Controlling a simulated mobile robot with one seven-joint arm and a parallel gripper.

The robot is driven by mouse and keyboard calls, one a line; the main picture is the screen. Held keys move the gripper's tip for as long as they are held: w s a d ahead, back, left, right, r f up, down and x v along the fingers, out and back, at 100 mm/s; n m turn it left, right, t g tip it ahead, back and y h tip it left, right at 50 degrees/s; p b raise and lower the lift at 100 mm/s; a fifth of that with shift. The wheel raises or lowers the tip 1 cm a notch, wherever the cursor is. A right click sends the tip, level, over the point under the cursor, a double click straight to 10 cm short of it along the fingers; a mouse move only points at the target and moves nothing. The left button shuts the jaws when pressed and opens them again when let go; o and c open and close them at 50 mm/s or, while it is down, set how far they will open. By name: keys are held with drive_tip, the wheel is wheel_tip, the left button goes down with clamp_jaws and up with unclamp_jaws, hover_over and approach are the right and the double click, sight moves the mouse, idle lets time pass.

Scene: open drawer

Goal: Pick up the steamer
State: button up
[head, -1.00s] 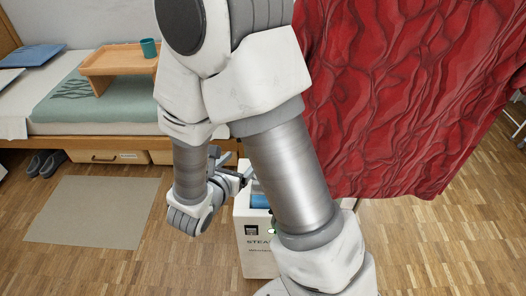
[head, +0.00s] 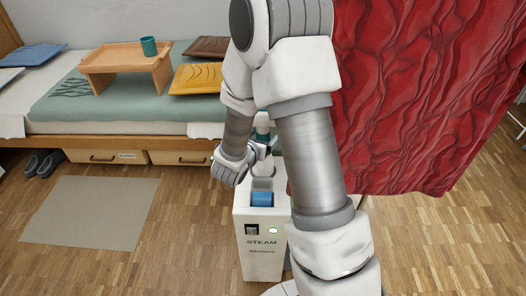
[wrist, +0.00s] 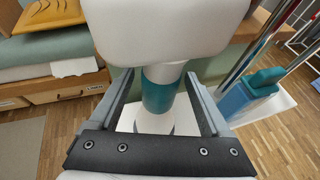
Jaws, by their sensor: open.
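The steamer (wrist: 163,92) has a bulky white head and a teal band on a narrower handle. In the wrist view it stands upright between the two fingers of my gripper (wrist: 160,95). The fingers are open, one on each side of the teal band, with a visible gap at least on the left. In the head view the steamer's teal and white part (head: 262,128) shows just behind my gripper (head: 266,148), partly hidden by my arm.
A white box (head: 262,262) marked STEAM, with a blue part on top, stands on the floor below my gripper. A red cloth (head: 420,100) hangs at the right. A bed (head: 190,130) with a wooden tray table (head: 125,62) and cushions is behind. A mat (head: 88,210) lies left.

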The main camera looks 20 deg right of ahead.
drive_tip(key=shift+w+d+f, duration=0.1)
drive_tip(key=shift+w+d, duration=0.1)
drive_tip(key=shift+d, duration=0.05)
clamp_jaws()
idle(1.3)
